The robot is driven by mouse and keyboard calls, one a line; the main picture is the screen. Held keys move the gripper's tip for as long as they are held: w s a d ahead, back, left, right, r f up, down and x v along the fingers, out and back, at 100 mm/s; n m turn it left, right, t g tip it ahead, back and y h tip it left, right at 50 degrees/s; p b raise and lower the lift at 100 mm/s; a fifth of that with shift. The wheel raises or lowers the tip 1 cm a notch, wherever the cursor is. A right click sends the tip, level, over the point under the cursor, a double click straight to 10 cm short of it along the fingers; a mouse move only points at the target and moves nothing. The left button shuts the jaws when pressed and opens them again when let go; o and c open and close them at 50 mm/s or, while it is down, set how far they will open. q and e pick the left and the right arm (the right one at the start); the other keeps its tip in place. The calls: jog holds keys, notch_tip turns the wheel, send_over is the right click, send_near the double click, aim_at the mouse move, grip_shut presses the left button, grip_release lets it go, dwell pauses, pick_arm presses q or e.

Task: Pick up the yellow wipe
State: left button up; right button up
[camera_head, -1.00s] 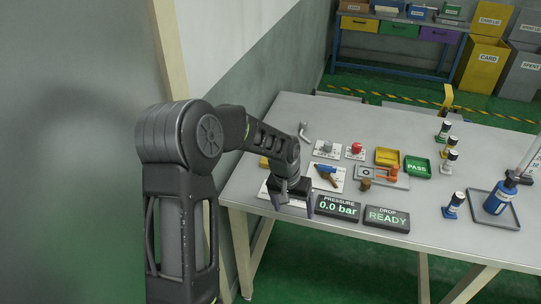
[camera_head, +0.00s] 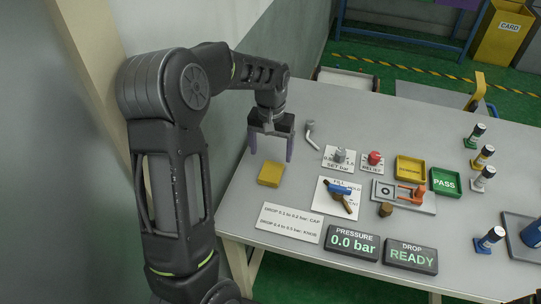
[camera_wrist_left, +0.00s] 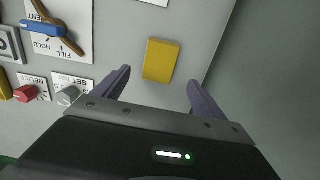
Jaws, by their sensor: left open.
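The yellow wipe (camera_head: 270,173) is a small flat block lying on the grey table near its left edge. In the left wrist view the wipe (camera_wrist_left: 161,60) lies past the fingertips, roughly between their lines. My left gripper (camera_head: 271,158) is open and empty, pointing down behind the wipe in the head view. Its two purple fingers also show in the left wrist view (camera_wrist_left: 160,82), spread apart, with nothing between them.
A label card (camera_head: 290,222), pressure display (camera_head: 351,242) and drop display (camera_head: 410,256) sit at the front. The blue-handled valve (camera_head: 340,192), red relief knob (camera_head: 374,159) and yellow tray (camera_head: 410,168) are to the right. A wall stands close on the left.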

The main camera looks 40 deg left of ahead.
aim_at(271, 171)
pick_arm(q)
jog(key=shift+r, duration=0.15)
jog(key=shift+s+d, duration=0.1)
jog(key=shift+s, duration=0.05)
jog(key=shift+f, duration=1.3)
jog(key=shift+f+p, duration=0.5)
jog(key=shift+f, duration=0.05)
notch_tip(271, 171, down, 4)
jog(key=shift+f+p, duration=0.1)
jog(key=shift+p, duration=0.3)
